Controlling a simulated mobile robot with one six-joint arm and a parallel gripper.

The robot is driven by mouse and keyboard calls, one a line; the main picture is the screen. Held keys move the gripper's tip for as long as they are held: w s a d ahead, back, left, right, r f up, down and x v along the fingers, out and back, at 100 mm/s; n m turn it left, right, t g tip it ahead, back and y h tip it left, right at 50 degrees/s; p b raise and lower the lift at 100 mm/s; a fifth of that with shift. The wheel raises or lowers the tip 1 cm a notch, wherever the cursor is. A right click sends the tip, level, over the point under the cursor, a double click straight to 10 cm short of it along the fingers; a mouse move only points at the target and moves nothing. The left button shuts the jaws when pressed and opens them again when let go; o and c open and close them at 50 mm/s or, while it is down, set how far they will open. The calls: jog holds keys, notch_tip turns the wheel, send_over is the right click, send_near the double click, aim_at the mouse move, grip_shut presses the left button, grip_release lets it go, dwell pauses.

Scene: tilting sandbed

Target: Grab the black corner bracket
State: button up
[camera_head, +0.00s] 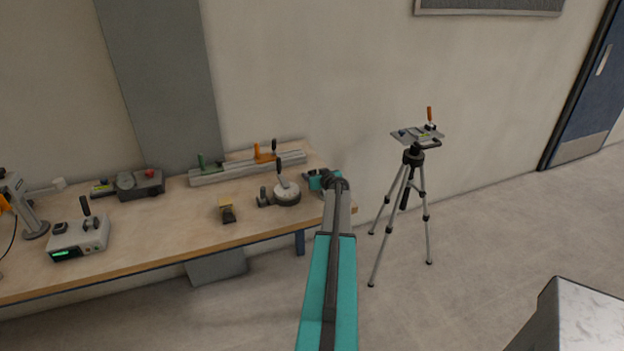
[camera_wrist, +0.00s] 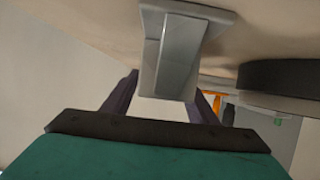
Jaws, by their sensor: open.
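My gripper (camera_head: 314,181) is at the right end of the workbench, beside the round turntable. In the wrist view my gripper (camera_wrist: 163,102) is open, with one dark finger on each side of a grey, angled piece with a flat flange (camera_wrist: 172,52). This piece looks like the corner bracket, though it appears grey rather than black here. It stands on the bench, and its lower-pictured end shows between the fingers. I cannot tell whether the fingers touch it. In the head view my gripper and arm hide that spot.
The turntable (camera_head: 287,195) with a black handle is close left of my gripper; its dark base (camera_wrist: 285,77) shows at the right of the wrist view. A rail with orange and green clamps (camera_head: 247,168) lies behind. A tripod (camera_head: 413,158) stands right of the bench (camera_head: 150,232).

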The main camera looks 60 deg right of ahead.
jog(key=c, duration=1.2)
jog(key=shift+r, duration=0.1)
jog(key=shift+r+b, duration=0.8)
jog(key=shift+r, duration=0.6)
jog(key=shift+s+a+r, duration=0.2)
jog(key=shift+a+r, duration=0.05)
jog(key=s+a+b, duration=0.1)
jog(key=s+a, duration=0.2)
jog(key=a, duration=0.1)
jog(key=s+a+r+b, duration=0.1)
jog(key=s+a+b, duration=0.1)
jog(key=s+a, duration=0.1)
jog(key=s+a+b, duration=0.2)
jog(key=s+a, duration=0.1)
jog(key=a, duration=0.2)
jog(key=shift+s+r, duration=0.25)
jog(key=shift+s, duration=0.05)
